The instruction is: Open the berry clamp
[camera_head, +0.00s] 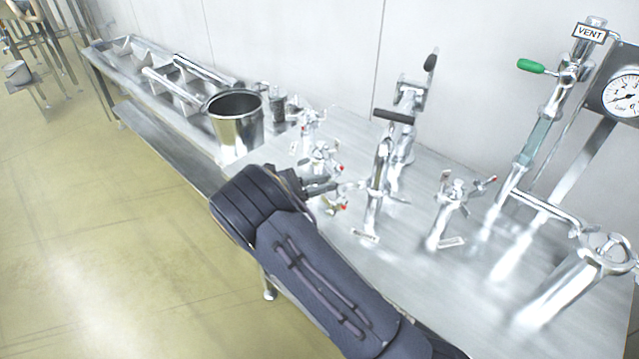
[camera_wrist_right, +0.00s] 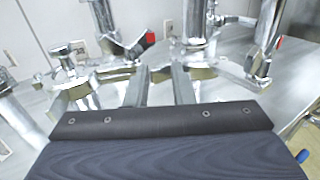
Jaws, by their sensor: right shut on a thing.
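Several shiny metal clamps on stands with small red-tipped parts stand on the steel table. One clamp (camera_head: 322,158) is just beyond my right gripper (camera_head: 332,187); another clamp (camera_head: 454,200) stands to the right. I cannot tell by colour which one is the berry clamp. In the right wrist view my right gripper (camera_wrist_right: 160,80) has its two fingers close around a piece of a metal clamp (camera_wrist_right: 198,62); the exact contact is small and partly hidden. A red-tipped part (camera_wrist_right: 151,37) shows just above the fingers. My left gripper is not in view.
The steel table (camera_head: 400,285) also holds black-handled valves (camera_head: 381,175), a green-handled pipe (camera_head: 531,67) with a gauge (camera_head: 622,93), and an angled metal cylinder (camera_head: 560,290). A steel pot (camera_head: 237,135) stands on the left bench.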

